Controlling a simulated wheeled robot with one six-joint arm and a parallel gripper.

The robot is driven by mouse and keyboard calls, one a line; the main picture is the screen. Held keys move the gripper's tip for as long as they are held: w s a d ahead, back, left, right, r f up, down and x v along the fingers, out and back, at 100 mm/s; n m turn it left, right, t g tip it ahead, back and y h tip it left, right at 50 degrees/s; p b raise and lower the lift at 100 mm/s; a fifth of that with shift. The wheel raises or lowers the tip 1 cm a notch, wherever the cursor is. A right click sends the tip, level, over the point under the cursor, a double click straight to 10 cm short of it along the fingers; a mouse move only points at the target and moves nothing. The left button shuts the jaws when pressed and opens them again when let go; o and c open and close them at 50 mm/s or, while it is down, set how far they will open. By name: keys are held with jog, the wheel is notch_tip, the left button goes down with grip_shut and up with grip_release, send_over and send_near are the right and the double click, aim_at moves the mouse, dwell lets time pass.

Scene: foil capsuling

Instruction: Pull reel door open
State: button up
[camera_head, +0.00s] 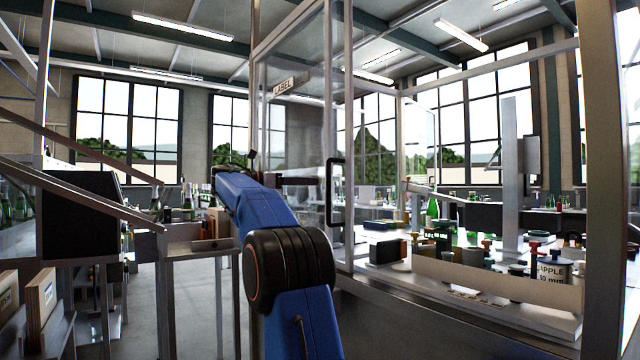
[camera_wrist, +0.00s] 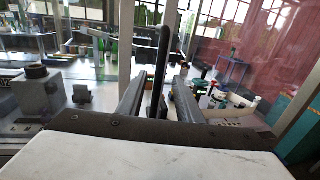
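A framed clear door panel (camera_head: 305,130) with a LABEL sign (camera_head: 290,86) stands at the centre of the head view. I cannot tell from the sign whether it is the reel door. A black upright bar handle (camera_head: 329,192) is at its edge; it also shows in the wrist view (camera_wrist: 163,62). My gripper (camera_head: 312,181) is at the handle's left in the head view, partly hidden by my blue arm. In the wrist view my gripper (camera_wrist: 161,82) has its two grey fingers apart, the handle between them, with gaps visible on both sides.
A bench (camera_head: 490,318) inside the glazed enclosure holds several bottles, spools and a box marked APPLE (camera_head: 550,280). A metal post (camera_head: 602,180) stands at right. At left are a dark screen (camera_head: 80,215) and a small stand (camera_head: 195,245). Floor shows between them.

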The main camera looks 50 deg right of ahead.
jog(key=v, duration=0.9)
jog(key=shift+a, duration=0.1)
jog(key=s+a+f+m+t+y, duration=0.4)
jog(key=s+a+f, duration=0.8)
jog(key=f, duration=0.4)
jog(key=s+a+f+m+t+y, duration=0.4)
jog(key=s+a+f+y, duration=0.3)
jog(key=s+a+f, duration=0.5)
jog(key=s+a+f+m+t+y, duration=0.4)
jog(key=s+a+f, duration=0.8)
jog(key=f, duration=1)
jog(key=shift+s+a+f+m+y, duration=0.3)
jog(key=shift+m+y, duration=0.2)
jog(key=shift+y, duration=0.2)
jog(key=shift+w+r, duration=0.1)
